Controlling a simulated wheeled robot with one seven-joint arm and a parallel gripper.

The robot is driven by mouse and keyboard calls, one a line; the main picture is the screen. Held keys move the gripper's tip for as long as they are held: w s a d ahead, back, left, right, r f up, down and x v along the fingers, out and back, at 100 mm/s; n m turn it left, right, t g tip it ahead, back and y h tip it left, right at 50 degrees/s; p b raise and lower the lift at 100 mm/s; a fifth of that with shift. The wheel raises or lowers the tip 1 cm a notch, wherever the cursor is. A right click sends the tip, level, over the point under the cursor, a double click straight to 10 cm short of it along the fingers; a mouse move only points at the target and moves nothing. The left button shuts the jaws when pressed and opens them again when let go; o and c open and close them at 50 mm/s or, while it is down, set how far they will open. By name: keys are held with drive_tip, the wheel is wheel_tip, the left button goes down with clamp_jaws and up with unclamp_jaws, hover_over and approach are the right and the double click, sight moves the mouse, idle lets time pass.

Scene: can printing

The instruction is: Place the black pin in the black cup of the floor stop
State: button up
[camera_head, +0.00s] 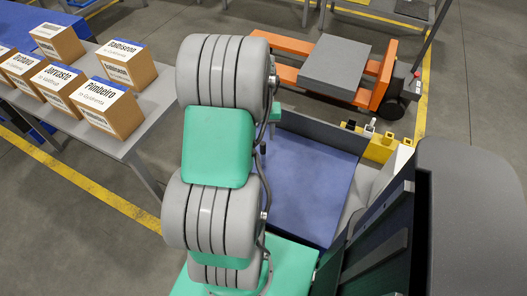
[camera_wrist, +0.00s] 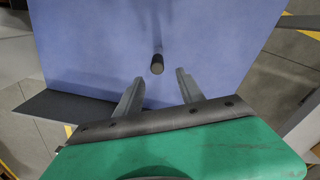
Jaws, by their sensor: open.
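The black pin (camera_wrist: 157,64) stands out from a blue surface in the wrist view, its round end towards the camera. My gripper (camera_wrist: 159,77) is open, with one finger to the left and one to the right, just short of the pin. Nothing is between the fingertips that I can see as held.
The blue panel (camera_head: 305,185) has a dark edge and is mostly bare. A table (camera_head: 150,118) with several labelled cardboard boxes (camera_head: 110,105) stands at the left. An orange pallet truck (camera_head: 372,85) with a grey block (camera_head: 335,65) is behind. Grey floor lies between.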

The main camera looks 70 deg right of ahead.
sight(263, 151)
drive_tip(key=f, duration=0.5)
drive_tip(key=a+f+b, duration=0.1)
drive_tip(key=f, duration=0.2)
drive_tip(key=shift+s+f, duration=0.3)
drive_tip(key=shift+f, duration=0.05)
drive_tip(key=shift+c, duration=0.5)
clamp_jaws()
drive_tip(key=shift+r, duration=0.1)
